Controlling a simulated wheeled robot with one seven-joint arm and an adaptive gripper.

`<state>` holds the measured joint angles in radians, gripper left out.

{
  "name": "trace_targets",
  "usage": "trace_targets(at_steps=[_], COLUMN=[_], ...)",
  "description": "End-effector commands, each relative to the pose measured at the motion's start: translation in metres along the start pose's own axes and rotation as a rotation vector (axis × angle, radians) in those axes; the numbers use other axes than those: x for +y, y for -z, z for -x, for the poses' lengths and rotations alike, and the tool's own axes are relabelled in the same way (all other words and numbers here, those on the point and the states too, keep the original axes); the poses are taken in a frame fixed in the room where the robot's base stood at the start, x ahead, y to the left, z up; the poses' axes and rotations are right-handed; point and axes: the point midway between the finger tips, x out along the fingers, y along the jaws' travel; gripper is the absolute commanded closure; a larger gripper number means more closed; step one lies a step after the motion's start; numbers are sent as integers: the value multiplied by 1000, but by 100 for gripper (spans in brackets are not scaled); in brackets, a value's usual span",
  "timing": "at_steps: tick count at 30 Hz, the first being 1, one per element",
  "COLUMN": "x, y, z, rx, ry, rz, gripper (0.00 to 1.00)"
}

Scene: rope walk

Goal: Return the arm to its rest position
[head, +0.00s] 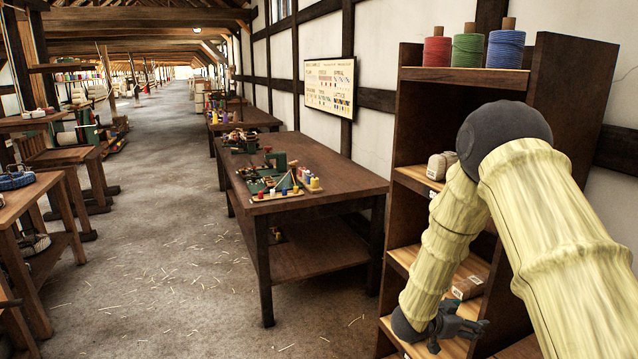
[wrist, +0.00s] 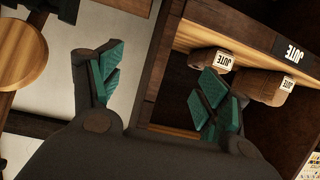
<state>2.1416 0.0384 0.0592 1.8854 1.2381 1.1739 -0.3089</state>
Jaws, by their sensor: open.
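My arm (head: 545,200) is at the right of the head view, bent at a dark elbow, with its forearm hanging down in front of the wooden shelf unit (head: 412,130). My gripper (head: 458,326) is low, by the lower shelves. In the wrist view my gripper (wrist: 160,84) is open, with its green finger pads wide apart and nothing between them. The right finger partly covers the nearer bundle.
Red, green and blue spools (head: 468,50) stand on the shelf unit's top level. A brown package (head: 467,288) lies on a lower shelf near my forearm. A workbench (head: 330,185) with small tools stands left of the unit. The straw-strewn aisle floor (head: 170,260) is open.

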Motion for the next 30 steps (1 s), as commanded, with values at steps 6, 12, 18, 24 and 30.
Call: trace_targets(at_steps=[6, 12, 18, 24, 30], x=[16, 32, 70, 137, 215], y=[-35, -82, -154, -236, -294], z=[0, 9, 34, 82, 142], rx=[-47, -118, -258, -474, -705], ry=[68, 163, 296, 441, 552], rz=[86, 194, 358, 552, 720], gripper=[24, 24, 24, 24, 24])
